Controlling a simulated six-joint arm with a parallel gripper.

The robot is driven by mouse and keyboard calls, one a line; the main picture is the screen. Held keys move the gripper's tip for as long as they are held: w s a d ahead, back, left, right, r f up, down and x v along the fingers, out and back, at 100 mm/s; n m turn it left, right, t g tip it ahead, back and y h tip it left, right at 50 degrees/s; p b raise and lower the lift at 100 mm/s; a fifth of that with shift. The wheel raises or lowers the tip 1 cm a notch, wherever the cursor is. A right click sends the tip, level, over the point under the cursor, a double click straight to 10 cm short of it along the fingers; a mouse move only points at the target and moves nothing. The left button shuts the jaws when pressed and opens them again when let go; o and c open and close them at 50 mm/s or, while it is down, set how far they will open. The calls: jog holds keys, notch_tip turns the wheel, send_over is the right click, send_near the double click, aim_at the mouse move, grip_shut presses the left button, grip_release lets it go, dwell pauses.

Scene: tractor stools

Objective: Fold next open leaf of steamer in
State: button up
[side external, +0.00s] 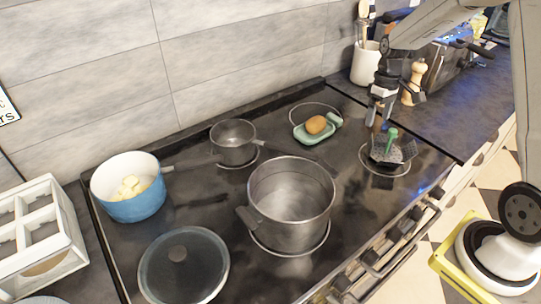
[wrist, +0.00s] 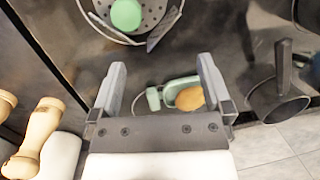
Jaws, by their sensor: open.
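The steamer (side external: 402,153) is a dark, perforated metal basket with a green centre post. It sits over the right-hand burner ring in the side view. In the wrist view the steamer (wrist: 152,12) is cut off by the top edge, with its round green knob in the middle. A flat leaf angles outward at its lower right, and another piece shows at its lower left. My gripper (side external: 377,121) is above and beside the steamer, on its back-left side. In the wrist view my gripper (wrist: 162,67) is open, with nothing between its fingers.
A green dish (side external: 300,133) holding a brown potato-like item (side external: 316,124) lies left of my gripper. A large steel pot (side external: 290,205), a small saucepan (side external: 233,146), a blue pot (side external: 138,203) and a lid (side external: 184,268) stand further left. A pepper mill (side external: 413,82) stands behind.

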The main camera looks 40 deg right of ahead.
aim_at(372, 142)
jog(key=n, duration=0.3)
jog(key=a+n+h, duration=0.1)
jog(key=shift+s+n+t, duration=0.25)
jog(key=shift+n+t, duration=0.05)
jog(key=shift+n, duration=0.1)
jog(key=n, duration=0.3)
jog(key=shift+s+a+t+h, duration=0.1)
jog(key=shift+a+t+h, duration=0.15)
jog(key=shift+t+h, duration=0.05)
jog(key=shift+f, duration=0.25)
jog(key=shift+f, duration=3.75)
jog(key=c, duration=1)
jog(key=shift+o, duration=0.2)
jog(key=shift+s+d+t+y, duration=0.15)
jog(key=shift+s+t+y, duration=0.05)
jog(key=shift+t+y, duration=0.3)
